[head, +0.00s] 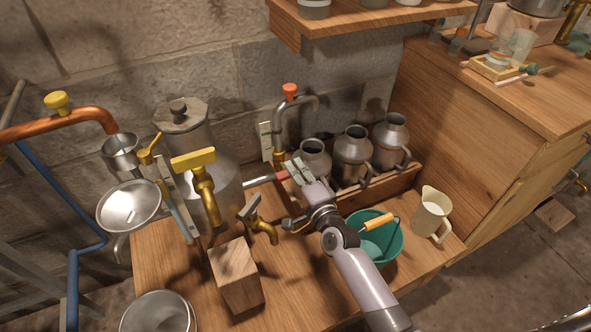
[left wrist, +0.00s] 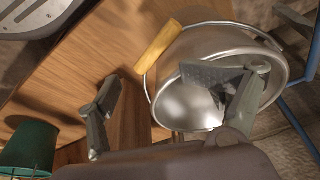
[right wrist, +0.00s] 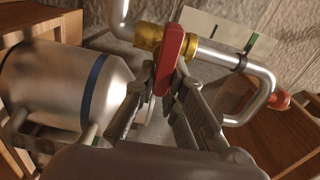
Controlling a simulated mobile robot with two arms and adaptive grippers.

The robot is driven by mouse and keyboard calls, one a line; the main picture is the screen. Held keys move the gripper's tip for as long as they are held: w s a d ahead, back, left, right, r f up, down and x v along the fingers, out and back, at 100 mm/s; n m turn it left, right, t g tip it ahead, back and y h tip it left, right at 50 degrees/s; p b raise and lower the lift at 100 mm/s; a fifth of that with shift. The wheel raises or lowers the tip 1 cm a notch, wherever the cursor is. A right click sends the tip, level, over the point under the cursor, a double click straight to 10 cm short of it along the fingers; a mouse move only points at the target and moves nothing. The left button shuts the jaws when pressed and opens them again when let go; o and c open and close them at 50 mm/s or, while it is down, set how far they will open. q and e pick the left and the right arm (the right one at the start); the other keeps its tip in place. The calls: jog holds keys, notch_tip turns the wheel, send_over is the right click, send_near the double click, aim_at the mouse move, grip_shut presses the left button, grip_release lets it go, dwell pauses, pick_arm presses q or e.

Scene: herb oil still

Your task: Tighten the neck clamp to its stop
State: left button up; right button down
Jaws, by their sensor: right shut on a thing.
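The still's metal pot (head: 218,180) stands at the left of the bench, with a lidded top. My right gripper (head: 298,171) is shut on this red grip. In the right wrist view, the red grip (right wrist: 171,62) stands between the fingertips (right wrist: 160,88). My left gripper (left wrist: 170,108) is open and empty in the left wrist view, over a metal pail (left wrist: 190,105). It is not visible in the head view.
Metal jugs (head: 352,145) stand in a wooden crate (head: 375,190) behind my right gripper. A green bucket (head: 378,247) and cream pitcher (head: 431,214) are at the right. A wooden block (head: 236,275) stands in front.

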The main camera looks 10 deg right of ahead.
pick_arm(q)
jog(key=shift+s+r, duration=0.1)
jog(key=shift+r, duration=0.05)
pick_arm(e)
jog(key=shift+f, duration=0.15)
jog(key=c, duration=1.6)
grip_release()
pick_arm(q)
jog(key=shift+d, duration=0.1)
pick_arm(e)
jog(key=shift+s, duration=0.3)
jog(key=s, duration=0.2)
jog(key=s+d, duration=0.1)
jog(key=s, duration=0.4)
jog(key=shift+s+d, duration=0.2)
jog(key=shift+d, duration=0.1)
